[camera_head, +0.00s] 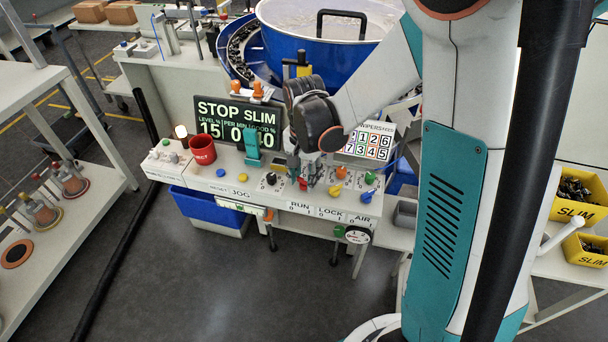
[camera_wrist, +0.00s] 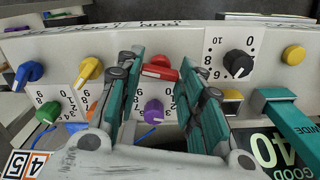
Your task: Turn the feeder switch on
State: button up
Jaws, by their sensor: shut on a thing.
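A control console (camera_head: 215,183) stands ahead with a row of knobs and switches. A red switch (camera_head: 303,185) sits above the RUN label, with 0 and 1 marks under it. No label reading "feeder" is legible. My gripper (camera_head: 306,170) reaches down onto the console from above. In the wrist view, its teal fingers (camera_wrist: 160,72) stand on both sides of the red switch (camera_wrist: 160,71) and are shut on it. Its handle lies slanted between the fingertips. The fingers and wrist hide part of it in the head view.
A yellow switch (camera_head: 335,190) and a blue switch (camera_head: 366,197) stand right of the red one. A black dial (camera_head: 271,178) is to its left. A display reading STOP SLIM (camera_head: 238,122) and a blue bowl (camera_head: 315,50) stand behind.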

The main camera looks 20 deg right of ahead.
aim_at(304, 179)
jog(key=m, duration=0.5)
jog(key=shift+m, duration=0.4)
dwell(0.4)
jog(key=o, duration=1.1)
jog(key=shift+c, duration=0.2)
jog(key=shift+r, duration=0.1)
notch_tip(304, 179, up, 12)
